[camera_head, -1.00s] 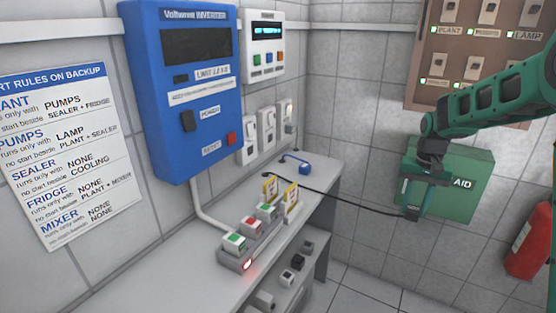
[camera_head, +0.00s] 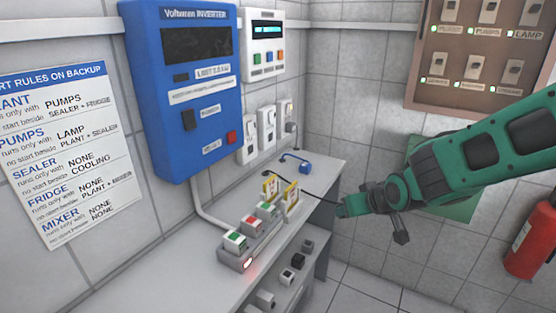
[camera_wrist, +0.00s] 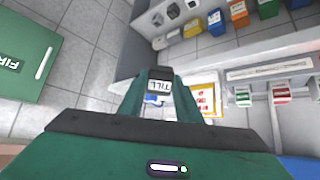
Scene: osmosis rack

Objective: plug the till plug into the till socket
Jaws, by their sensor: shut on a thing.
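The till plug (camera_wrist: 160,87), a small pale block marked TILL, sits between the two fingertips of my gripper (camera_wrist: 160,82) in the wrist view. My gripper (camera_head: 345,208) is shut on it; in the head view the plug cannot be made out. My gripper is in the air by the right edge of the counter, pointing left. A dark cable (camera_head: 315,193) runs from the counter to it. Pale wall outlets (camera_head: 268,130) stand in a row above the counter, left of and beyond my gripper. Their labels are too small to read, so I cannot tell which is the till socket.
A blue inverter (camera_head: 188,150) hangs on the wall. A green first-aid box (camera_wrist: 25,55) and a fire extinguisher (camera_head: 530,240) are at the right.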

